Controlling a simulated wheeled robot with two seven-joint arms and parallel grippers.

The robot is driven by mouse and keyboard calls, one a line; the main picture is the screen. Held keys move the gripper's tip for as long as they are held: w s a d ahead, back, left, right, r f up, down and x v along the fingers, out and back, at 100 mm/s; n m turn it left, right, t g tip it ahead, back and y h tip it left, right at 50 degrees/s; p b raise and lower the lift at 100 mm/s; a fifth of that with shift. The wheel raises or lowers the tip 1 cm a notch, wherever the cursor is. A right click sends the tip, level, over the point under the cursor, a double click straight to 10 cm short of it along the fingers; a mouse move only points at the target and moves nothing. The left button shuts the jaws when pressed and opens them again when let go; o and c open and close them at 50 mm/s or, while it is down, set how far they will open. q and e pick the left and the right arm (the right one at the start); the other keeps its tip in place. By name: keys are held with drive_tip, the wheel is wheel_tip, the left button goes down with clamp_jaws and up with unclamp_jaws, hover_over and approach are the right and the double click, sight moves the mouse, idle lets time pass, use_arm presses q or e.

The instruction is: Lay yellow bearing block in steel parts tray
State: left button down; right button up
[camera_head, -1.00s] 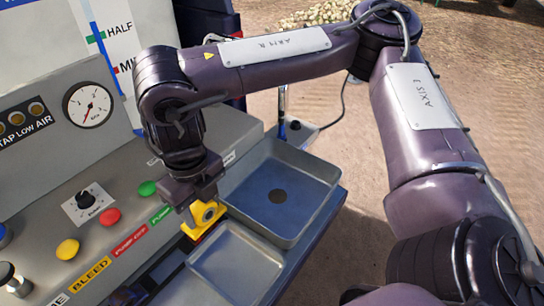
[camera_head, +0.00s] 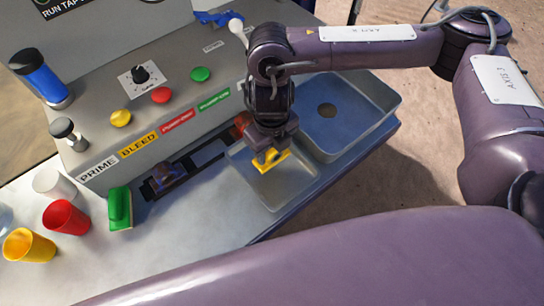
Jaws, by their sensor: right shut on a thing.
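The yellow bearing block (camera_head: 272,160) is in the jaws of my right gripper (camera_head: 268,150), which points down. The block is above the shallow steel parts tray (camera_head: 270,196), over its back part. I cannot tell whether it touches the tray. The jaws partly hide the block. My left gripper is not in view.
A deeper basin (camera_head: 375,121) with a round drain adjoins the tray at the back right. A slotted panel (camera_head: 205,158) with a dark knob lies to the left. A green block (camera_head: 120,208), red cup (camera_head: 66,218), yellow cup (camera_head: 28,245) and white cup (camera_head: 54,184) stand further left.

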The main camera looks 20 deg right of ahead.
sight(272, 159)
drive_tip(key=shift+f, duration=0.7)
drive_tip(key=shift+f+b, duration=0.3)
drive_tip(key=shift+f, duration=1.3)
drive_tip(key=shift+f, duration=0.2)
drive_tip(key=o, duration=1.3)
drive_tip(key=shift+r, duration=0.1)
